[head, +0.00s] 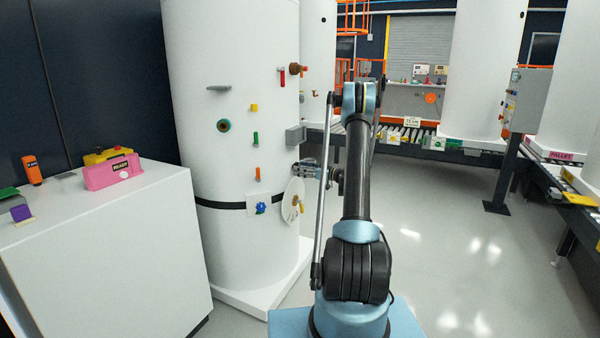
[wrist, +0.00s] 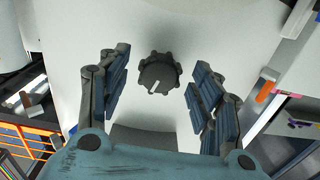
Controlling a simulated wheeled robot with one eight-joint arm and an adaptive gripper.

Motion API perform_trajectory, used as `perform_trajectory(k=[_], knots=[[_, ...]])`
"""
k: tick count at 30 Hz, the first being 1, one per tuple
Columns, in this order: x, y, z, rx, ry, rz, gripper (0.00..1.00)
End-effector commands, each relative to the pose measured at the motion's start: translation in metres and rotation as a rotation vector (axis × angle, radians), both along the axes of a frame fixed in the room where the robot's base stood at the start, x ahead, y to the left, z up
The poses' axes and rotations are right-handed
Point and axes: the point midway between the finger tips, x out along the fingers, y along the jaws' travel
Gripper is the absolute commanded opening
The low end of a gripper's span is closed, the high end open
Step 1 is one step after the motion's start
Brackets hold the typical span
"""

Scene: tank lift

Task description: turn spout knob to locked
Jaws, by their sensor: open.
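A dark round knob (wrist: 158,73) with a scalloped rim and a white pointer line is in the wrist view, on a white surface. The pointer slants toward the lower left of that picture. My gripper (wrist: 157,82) is open, with one finger on each side of the knob and a visible gap at both sides. In the head view my gripper (head: 304,170) is at the right side of the white tank (head: 225,110). I cannot make out this knob there. No lettering shows beside it, so I cannot tell which setting it points to.
A white cabinet (head: 110,240) holding a pink box (head: 112,171) stands at left. Open floor (head: 450,250) lies at right.

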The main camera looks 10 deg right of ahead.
Motion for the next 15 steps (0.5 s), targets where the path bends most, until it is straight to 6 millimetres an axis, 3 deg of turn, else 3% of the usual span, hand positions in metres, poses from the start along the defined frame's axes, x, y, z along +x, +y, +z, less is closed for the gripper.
perform_trajectory(k=[13, 14, 15], knots=[[0.006, 0.0093, 0.0001, 0.0, 0.0, -0.001, 0.59], [0.006, 0.0093, 0.0001, 0.0, 0.0, -0.001, 0.56], [0.006, 0.0092, 0.0001, 0.0, 0.0, -0.001, 0.47]])
